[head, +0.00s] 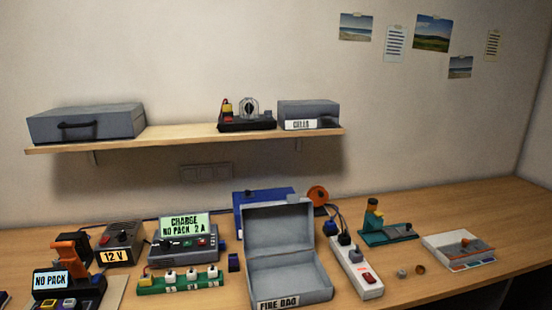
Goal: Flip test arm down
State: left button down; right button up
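A dark tester with a "NO PACK" display (51,281) stands at the front left of the bench. An orange and black arm-like part (72,248) rises upright behind its display; it looks like the test arm, standing up. The frame does not label it, and its hinge is too small to make out. Small coloured buttons or terminals sit low on the tester's front. Neither of my grippers shows in the head view.
A "12 V" supply (121,245) and a charger (184,241) stand right of the tester, behind a green socket strip (181,282). An open grey "FIRE BAG" box (288,275) and a white power strip (356,267) fill the middle. The right bench (500,205) is mostly clear.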

aim_at(70, 259)
jog(key=u, duration=1.35)
jog(key=i+j+u, duration=0.2)
jog(key=i+j, duration=0.35)
jog(key=j, duration=0.1)
